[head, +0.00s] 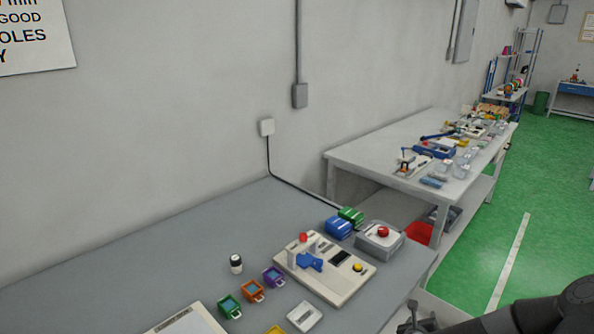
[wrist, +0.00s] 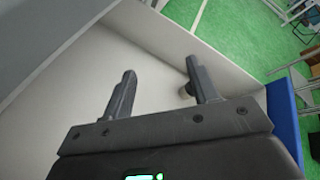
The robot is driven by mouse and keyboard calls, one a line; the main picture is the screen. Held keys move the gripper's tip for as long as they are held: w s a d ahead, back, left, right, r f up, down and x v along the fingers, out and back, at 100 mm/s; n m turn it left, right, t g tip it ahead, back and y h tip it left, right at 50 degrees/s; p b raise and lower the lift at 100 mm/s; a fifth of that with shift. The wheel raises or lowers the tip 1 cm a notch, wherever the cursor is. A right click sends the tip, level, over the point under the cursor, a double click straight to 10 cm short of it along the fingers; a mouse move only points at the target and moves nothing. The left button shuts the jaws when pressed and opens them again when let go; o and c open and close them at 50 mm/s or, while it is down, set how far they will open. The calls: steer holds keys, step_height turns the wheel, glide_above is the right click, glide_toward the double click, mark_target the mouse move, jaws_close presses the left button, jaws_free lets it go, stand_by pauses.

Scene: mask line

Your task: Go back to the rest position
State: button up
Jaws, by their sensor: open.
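My gripper (wrist: 161,68) is open in the wrist view. Its two dark fingers stand well apart with nothing between them, over a pale flat surface (wrist: 155,60). In the head view my dark arm comes in at the bottom right, and part of my gripper (head: 412,318) shows low beside the right end of the near grey bench (head: 150,240). It is apart from the items on the bench.
The near bench holds a cream fixture (head: 325,270) with a blue part, a grey box with a red button (head: 381,240), blue (head: 338,228) and green boxes, and small coloured holders. A second bench (head: 375,150) stands behind. Green floor (head: 545,200) is open at right.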

steer(key=s+a+r+n+g+y, duration=0.1)
steer(key=s+a+r+n+y, duration=0.15)
steer(key=a+r+n, duration=0.65)
steer(key=s+a+r+n+g+y, duration=0.2)
steer(key=s+a+r+n, duration=0.1)
steer(key=r+n, duration=1.05)
steer(key=s+a+r+n+g, duration=0.1)
steer(key=s+a+r+n, duration=0.2)
steer(key=s, duration=0.4)
steer(key=s+a+r+n+y, duration=0.1)
steer(key=s+a+r+n, duration=0.3)
steer(key=s, duration=0.4)
steer(key=s+a+r+n+g+y, duration=0.1)
steer(key=s+a+r+n, duration=0.2)
steer(key=s+r+n, duration=0.2)
steer(key=shift+s+a+r+g, duration=0.35)
steer(key=shift+s+r, duration=0.4)
steer(key=shift+s, duration=0.5)
